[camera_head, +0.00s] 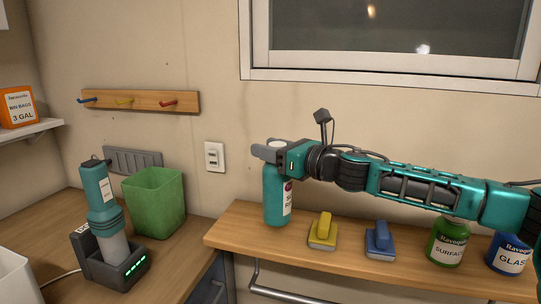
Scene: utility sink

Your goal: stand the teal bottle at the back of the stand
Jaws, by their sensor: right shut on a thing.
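The teal bottle (276,200) is upright at the left end of the wooden stand (290,243), with part of a white label showing on its right side. Its base appears at the level of the stand's top; I cannot tell whether it touches. My right gripper (270,151) comes in from the right and is shut on the bottle's top, hiding part of its neck and cap. My left gripper is not in view.
On the stand are a yellow-handled brush (323,234), a blue-handled brush (380,242), a green bottle (446,246) and a blue bottle (508,256). Left are a green bin (155,203) and a teal hand vacuum (100,195) in its dock. The wall is behind.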

